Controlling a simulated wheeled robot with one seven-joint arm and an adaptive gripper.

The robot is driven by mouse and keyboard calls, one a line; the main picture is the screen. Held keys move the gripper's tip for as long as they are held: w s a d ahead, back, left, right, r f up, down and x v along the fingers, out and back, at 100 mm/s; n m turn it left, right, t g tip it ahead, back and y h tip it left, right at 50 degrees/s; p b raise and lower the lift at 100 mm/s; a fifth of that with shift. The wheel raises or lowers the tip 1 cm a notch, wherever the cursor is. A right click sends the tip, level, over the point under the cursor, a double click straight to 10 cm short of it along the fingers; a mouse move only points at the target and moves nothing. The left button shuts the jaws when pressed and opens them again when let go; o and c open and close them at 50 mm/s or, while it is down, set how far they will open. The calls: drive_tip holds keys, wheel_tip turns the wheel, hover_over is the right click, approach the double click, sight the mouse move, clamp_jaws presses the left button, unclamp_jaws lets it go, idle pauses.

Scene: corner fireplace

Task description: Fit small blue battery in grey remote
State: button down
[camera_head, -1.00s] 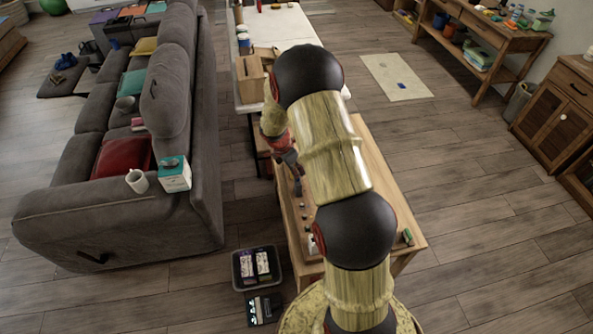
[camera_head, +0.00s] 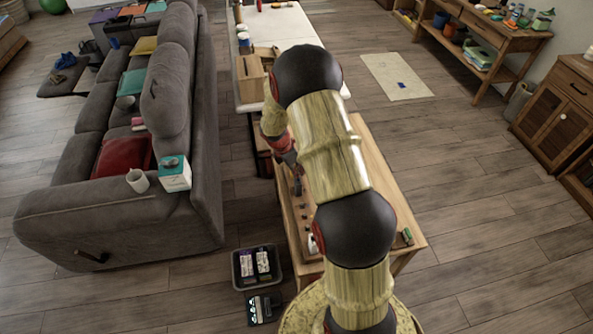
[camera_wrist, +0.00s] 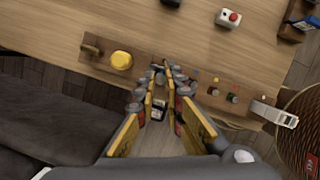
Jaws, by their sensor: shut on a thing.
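My gripper (camera_wrist: 162,80) points at the wooden table (camera_wrist: 195,40), its two long fingers nearly together at the tips. It is shut on a small dark-and-pale thing (camera_wrist: 159,82), partly covered by the fingers. I cannot tell from its colour whether this is the blue battery. In the head view my red gripper (camera_head: 287,157) is over the left side of the low wooden table (camera_head: 378,170), partly behind my arm. I cannot make out the grey remote for certain in either view.
In the wrist view, a wooden strip (camera_wrist: 92,58) with a yellow knob (camera_wrist: 121,60) lies near the table edge. A white block with a red button (camera_wrist: 228,18) lies farther in. In the head view, the sofa (camera_head: 130,215) and a dark bin (camera_head: 236,277) stand left of the table.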

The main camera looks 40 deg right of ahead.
drive_tip(key=shift+f+b, duration=0.6)
drive_tip(key=shift+f, duration=0.75)
idle(0.6)
drive_tip(key=c, duration=1.8)
unclamp_jaws()
drive_tip(key=v, duration=1.2)
